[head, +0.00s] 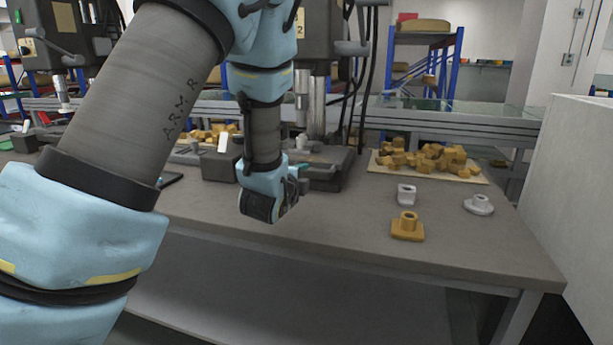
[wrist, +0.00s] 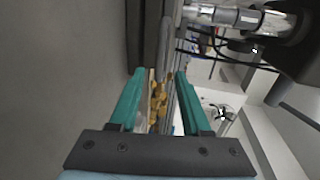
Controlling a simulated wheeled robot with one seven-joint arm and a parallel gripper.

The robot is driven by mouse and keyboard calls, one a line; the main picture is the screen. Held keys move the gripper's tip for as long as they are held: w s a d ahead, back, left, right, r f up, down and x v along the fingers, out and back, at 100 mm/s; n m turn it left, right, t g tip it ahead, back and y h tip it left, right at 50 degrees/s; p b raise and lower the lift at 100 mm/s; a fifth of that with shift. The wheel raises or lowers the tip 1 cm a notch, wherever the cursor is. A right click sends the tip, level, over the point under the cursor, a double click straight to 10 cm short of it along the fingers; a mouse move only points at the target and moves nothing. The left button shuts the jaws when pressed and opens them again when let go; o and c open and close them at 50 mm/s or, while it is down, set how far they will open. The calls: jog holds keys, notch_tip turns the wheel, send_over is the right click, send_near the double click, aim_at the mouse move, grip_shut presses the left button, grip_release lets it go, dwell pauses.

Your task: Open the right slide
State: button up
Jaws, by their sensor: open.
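No part that I can surely name as the right slide stands out. The nearest machine (head: 318,95), marked 2, has a dark grey base block (head: 335,172) on the bench, partly hidden behind my gripper (head: 303,168). In the wrist view, my gripper (wrist: 160,74) shows two teal fingers spread apart with nothing held between them. It is turned sideways, low over the bench beside the machine base. A metal spindle (wrist: 235,17) shows at the upper right of the wrist view. I cannot tell whether the fingers touch the base.
The grey bench (head: 345,225) is clear in front. To the right are a tray of yellow-brown blocks (head: 428,158), an orange flanged part (head: 407,228), a white ring part (head: 406,194) and a white flanged part (head: 479,205). A tall pale box (head: 580,190) stands at far right.

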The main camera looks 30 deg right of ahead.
aim_at(312, 171)
jog(key=p+x, duration=0.2)
jog(key=x, duration=0.8)
jog(key=shift+w+d, duration=0.1)
grip_shut()
dwell(1.2)
